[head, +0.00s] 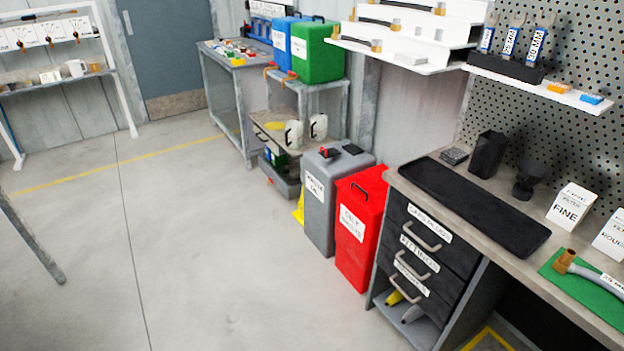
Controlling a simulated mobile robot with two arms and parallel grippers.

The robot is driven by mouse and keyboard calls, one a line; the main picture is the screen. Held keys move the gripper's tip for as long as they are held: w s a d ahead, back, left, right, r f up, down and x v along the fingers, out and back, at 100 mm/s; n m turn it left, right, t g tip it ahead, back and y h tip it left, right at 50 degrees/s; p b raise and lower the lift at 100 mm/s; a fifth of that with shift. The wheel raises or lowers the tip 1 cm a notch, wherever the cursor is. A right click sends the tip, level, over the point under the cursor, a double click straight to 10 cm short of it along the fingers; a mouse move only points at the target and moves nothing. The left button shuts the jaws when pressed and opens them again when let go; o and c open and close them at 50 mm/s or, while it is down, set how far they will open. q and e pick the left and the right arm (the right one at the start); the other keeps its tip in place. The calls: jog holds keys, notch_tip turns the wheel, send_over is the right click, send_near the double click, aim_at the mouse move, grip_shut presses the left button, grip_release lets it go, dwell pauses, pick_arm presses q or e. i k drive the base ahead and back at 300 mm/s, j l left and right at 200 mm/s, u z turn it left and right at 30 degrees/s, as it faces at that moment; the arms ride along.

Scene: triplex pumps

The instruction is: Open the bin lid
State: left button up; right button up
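A red bin (361,228) with a white label, which seems to read "oily waste", stands on the floor left of the drawer bench. Neither of my grippers shows in the head view.
The workbench (575,308) with black drawers (428,242) stands right of the red bin; a black tray (475,205) lies on it. Blue (280,48) and green (318,52) containers stand on a rack behind. The concrete floor (200,250) in front of the bins is clear.

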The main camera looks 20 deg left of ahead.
aim_at(368, 188)
jog(key=u, duration=0.25)
jog(key=i+z, duration=0.1)
jog(key=z, duration=0.4)
jog(key=i+j+z, duration=0.4)
jog(key=j, duration=0.2)
jog(key=j+z, duration=0.15)
jog(key=j, duration=0.2)
jog(key=i+j+z, duration=0.2)
jog(key=j, duration=0.15)
jog(key=k, duration=0.1)
